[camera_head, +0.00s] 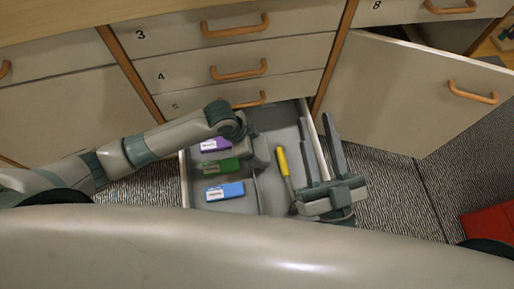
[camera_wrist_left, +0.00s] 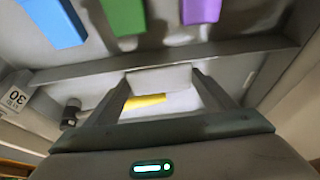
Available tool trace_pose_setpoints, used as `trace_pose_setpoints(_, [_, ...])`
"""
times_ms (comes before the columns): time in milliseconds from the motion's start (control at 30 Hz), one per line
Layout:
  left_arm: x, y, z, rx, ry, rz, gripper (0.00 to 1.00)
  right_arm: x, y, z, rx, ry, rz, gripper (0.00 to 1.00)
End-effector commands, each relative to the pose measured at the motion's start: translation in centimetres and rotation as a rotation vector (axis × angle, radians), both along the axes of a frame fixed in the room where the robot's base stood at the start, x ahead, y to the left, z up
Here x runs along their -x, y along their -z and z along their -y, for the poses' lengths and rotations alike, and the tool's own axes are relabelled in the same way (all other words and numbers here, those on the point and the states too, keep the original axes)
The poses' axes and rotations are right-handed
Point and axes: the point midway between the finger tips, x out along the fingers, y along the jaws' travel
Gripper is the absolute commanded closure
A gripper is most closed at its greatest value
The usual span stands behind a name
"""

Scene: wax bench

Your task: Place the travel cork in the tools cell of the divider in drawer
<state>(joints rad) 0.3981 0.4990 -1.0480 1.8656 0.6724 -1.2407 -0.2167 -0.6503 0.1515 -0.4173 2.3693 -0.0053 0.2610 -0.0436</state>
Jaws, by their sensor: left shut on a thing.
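My left gripper (camera_head: 262,158) is over the open drawer (camera_head: 232,204), near the divider (camera_head: 258,195). In the left wrist view its fingers are shut on a pale grey block (camera_wrist_left: 160,79), which I take to be the travel cork; no label shows on it. The block overlaps the divider wall (camera_wrist_left: 70,72) in that view, and I cannot tell whether they touch. A yellow-handled tool (camera_head: 282,163) lies in the right cell; it also shows in the left wrist view (camera_wrist_left: 146,100). My right gripper (camera_head: 317,119) is open and empty at the drawer's right side.
Purple (camera_head: 215,144), green (camera_head: 222,165) and blue (camera_head: 224,191) boxes lie in the left cell. An open cabinet door (camera_head: 410,95) stands to the right. Closed drawers (camera_head: 235,55) are behind. A red object (camera_head: 490,222) is on the floor at far right.

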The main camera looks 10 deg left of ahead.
Motion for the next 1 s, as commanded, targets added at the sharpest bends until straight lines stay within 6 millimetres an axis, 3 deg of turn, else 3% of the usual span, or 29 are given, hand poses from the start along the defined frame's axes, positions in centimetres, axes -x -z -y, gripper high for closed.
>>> trace_pose_setpoints(467, [-0.01, 0.49, -0.01, -0.001, 0.0, 0.0, 0.44, 0.2, -0.38, 0.0, -0.007, 0.0, 0.018, 0.69])
trace_pose_setpoints(500, [-0.01, 0.56, -0.01, -0.001, 0.001, 0.0, 0.2, 0.16, -0.29, 0.0, -0.006, 0.0, 0.014, 0.69])
trace_pose_setpoints(567, [-0.01, 0.54, 0.0, 0.0, 0.001, 0.0, 0.06, 0.16, -0.27, 0.01, -0.006, 0.0, 0.014, 0.69])
trace_pose_setpoints(1000, [-0.04, 0.22, -0.03, 0.0, 0.0, 0.001, 0.04, 0.22, -0.4, 0.05, -0.007, 0.001, 0.022, 0.69])
